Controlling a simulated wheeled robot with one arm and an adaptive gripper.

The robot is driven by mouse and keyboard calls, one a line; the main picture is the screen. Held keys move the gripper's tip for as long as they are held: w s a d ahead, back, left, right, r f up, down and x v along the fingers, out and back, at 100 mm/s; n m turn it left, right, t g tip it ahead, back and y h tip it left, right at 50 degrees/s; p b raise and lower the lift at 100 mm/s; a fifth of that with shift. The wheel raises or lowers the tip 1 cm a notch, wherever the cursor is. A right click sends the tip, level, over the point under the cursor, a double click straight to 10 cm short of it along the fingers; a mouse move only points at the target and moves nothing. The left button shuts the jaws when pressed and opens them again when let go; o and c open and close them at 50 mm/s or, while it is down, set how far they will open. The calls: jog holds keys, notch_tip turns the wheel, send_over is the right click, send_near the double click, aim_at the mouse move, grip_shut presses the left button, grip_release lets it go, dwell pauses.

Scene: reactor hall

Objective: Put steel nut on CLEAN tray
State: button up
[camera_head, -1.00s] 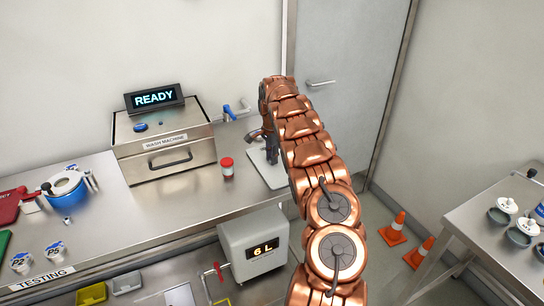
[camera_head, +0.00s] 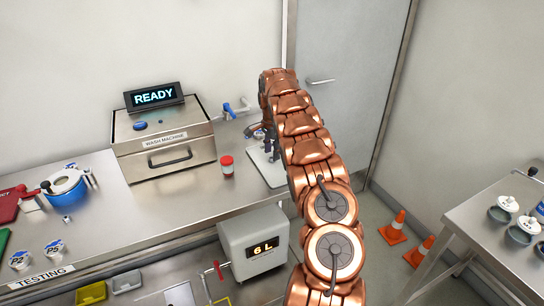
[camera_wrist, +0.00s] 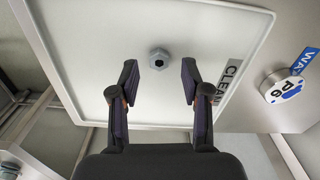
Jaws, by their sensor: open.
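The steel nut (camera_wrist: 158,58) lies on the white CLEAN tray (camera_wrist: 100,40), apart from the tray's rim. The tray's CLEAN label (camera_wrist: 230,75) is at the right in the wrist view. My gripper (camera_wrist: 172,65) is open and empty above the tray, with the nut showing between and just beyond its fingertips. In the head view my gripper (camera_head: 268,150) is over the tray (camera_head: 262,168), which my arm partly hides. I cannot make out the nut clearly there.
A wash machine (camera_head: 165,140) reading READY stands left of the tray. A red-lidded jar (camera_head: 227,166) stands between them. In the wrist view a container marked P6 (camera_wrist: 282,88) is right of the tray. A blue-handled tap (camera_head: 228,110) is behind.

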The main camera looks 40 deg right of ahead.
aim_at(271, 158)
notch_tip(271, 158, up, 7)
jog(key=shift+f+b, duration=0.2)
jog(key=shift+b, duration=0.5)
jog(key=shift+r+p, duration=0.65)
jog(key=shift+r, duration=1.15)
jog(key=s+a+r+n, duration=0.1)
jog(key=a+r+n, duration=0.45)
jog(key=a, duration=0.75)
jog(key=s+a+r+n+g, duration=0.1)
jog(key=s+a+r+n, duration=0.1)
jog(key=s+a, duration=0.45)
jog(key=s+a+r+n, duration=0.2)
jog(key=s+a+n, duration=0.1)
jog(key=a, duration=0.6)
jog(key=s+a+f+n, duration=0.3)
jog(key=s+a, duration=0.2)
jog(key=s, duration=0.4)
jog(key=s+a+f+n, duration=0.2)
jog(key=s+a, duration=0.3)
jog(key=s, duration=0.5)
jog(key=s+a+f+n, duration=0.3)
jog(key=s+a+n, duration=0.2)
jog(key=s, duration=0.4)
jog(key=shift+s+a+f+g, duration=0.2)
jog(key=shift+a+f+g, duration=0.15)
jog(key=shift+g, duration=0.05)
